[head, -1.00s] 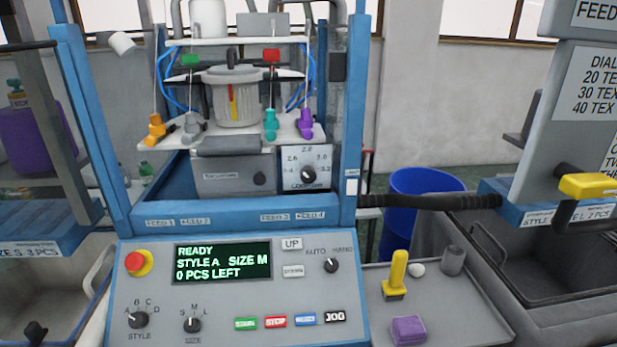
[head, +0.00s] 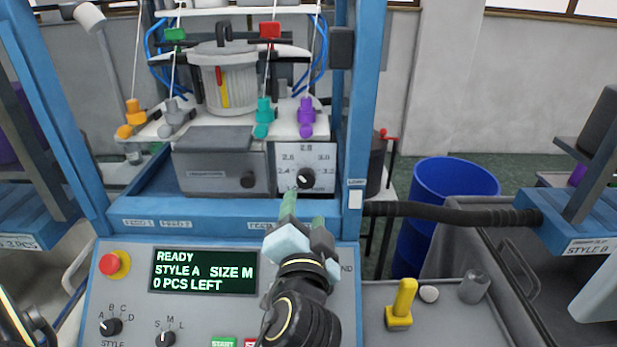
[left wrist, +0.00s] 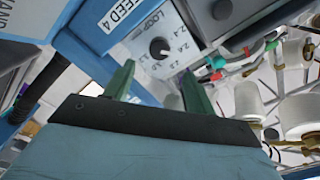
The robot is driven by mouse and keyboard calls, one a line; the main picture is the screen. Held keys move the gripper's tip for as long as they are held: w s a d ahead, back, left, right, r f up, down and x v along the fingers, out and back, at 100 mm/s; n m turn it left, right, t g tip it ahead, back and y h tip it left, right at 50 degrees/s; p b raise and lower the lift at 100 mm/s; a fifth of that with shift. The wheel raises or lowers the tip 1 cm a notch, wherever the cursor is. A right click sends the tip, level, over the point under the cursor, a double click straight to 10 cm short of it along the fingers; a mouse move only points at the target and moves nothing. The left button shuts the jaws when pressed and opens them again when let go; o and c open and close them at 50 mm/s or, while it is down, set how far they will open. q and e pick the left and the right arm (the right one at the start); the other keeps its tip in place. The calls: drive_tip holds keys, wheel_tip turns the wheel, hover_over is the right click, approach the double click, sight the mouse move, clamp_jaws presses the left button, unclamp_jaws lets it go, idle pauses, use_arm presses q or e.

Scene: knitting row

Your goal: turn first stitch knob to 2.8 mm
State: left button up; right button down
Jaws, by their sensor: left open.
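The stitch knob (head: 306,179) is a small black round knob with a white mark. It sits on a white dial plate (head: 323,150) with numbers around it, 2.8 at the top in the head view. I cannot read exactly which number the mark points to. The knob also shows in the left wrist view (left wrist: 160,48), beyond the fingers. My left gripper (head: 304,209) has green fingers and is open and empty. In the head view its fingertips are just below the knob, apart from it, and hide the dial's lower edge.
A control panel (head: 135,300) with a red stop button (head: 114,264) and a display reading READY, STYLE A, SIZE M is below. Blue frame posts (head: 357,100) flank the machine. Coloured yarn feeders, such as a purple one (head: 307,118), hang above the dial. A black bar (head: 450,212) extends right.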

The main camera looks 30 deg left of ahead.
sight(306, 183)
use_arm(q)
drive_tip(key=x, duration=0.4)
drive_tip(key=shift+r+p, duration=0.1)
drive_tip(key=shift+p, duration=0.2)
drive_tip(key=x, duration=0.5)
drive_tip(key=shift+p, duration=0.3)
drive_tip(key=shift+w+a, duration=0.1)
drive_tip(key=shift+c, duration=0.5)
drive_tip(key=c, duration=0.9)
drive_tip(key=shift+o, duration=0.2)
drive_tip(key=shift+p, duration=0.3)
drive_tip(key=m+p, duration=0.2)
drive_tip(key=shift+m+p, duration=0.3)
drive_tip(key=shift+m, duration=0.1)
drive_tip(key=m+p, duration=0.2)
drive_tip(key=shift+m+p, duration=0.3)
drive_tip(key=shift+m, duration=0.1)
drive_tip(key=shift+m+p, duration=0.8)
drive_tip(key=shift+m, duration=0.3)
use_arm(e)
wheel_tip(306, 183, up, 9)
drive_tip(key=w, duration=0.1)
drive_tip(key=shift+w, duration=0.15)
drive_tip(key=shift+a, duration=0.1)
